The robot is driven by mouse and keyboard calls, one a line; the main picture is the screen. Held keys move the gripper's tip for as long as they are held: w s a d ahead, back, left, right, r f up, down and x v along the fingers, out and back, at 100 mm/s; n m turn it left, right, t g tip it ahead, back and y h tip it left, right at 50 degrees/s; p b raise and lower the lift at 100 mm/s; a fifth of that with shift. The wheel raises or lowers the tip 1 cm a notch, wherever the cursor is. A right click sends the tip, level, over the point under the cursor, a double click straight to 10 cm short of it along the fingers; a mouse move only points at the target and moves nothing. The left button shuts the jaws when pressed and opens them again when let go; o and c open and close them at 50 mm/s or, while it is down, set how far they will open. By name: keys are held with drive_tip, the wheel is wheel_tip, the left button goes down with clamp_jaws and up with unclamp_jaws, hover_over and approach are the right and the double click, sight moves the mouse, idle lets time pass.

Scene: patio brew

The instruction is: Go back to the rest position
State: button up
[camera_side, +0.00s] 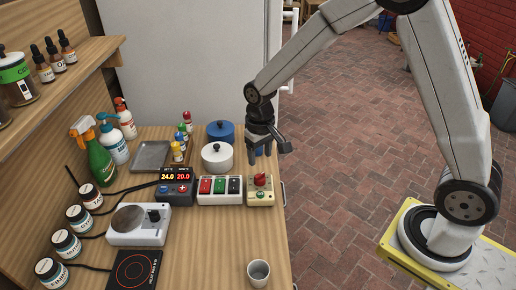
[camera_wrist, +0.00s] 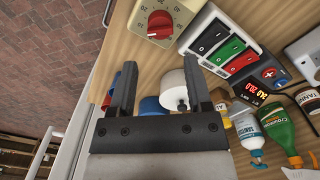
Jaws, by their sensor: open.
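My gripper (camera_side: 267,157) hangs over the right edge of the wooden table (camera_side: 225,268), fingers pointing down, just behind the red-knobbed timer box (camera_side: 260,190). A white pot (camera_side: 217,157) and a blue pot (camera_side: 220,131) stand left of my gripper in the side view. The white pot also shows beside the right finger in the wrist view (camera_wrist: 174,88).
A switch box (camera_side: 220,190), temperature controller (camera_side: 175,190), white scale-like device (camera_side: 138,225), black heat pad (camera_side: 134,272) and grey cup (camera_side: 259,272) are on the table. Bottles and jars line its left side. The brick floor (camera_side: 345,130) right of the table is clear.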

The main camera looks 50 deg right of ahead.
drive_tip(key=shift+s, duration=0.1)
drive_tip(key=s+d+r+t, duration=0.1)
drive_tip(key=s, duration=0.6)
drive_tip(key=s+d+r+n+t, duration=0.1)
drive_tip(key=s+r, duration=0.1)
drive_tip(key=s, duration=0.4)
drive_tip(key=shift+s+d+t, duration=0.25)
drive_tip(key=shift+s+t, duration=0.05)
drive_tip(key=shift+s, duration=0.1)
idle(0.6)
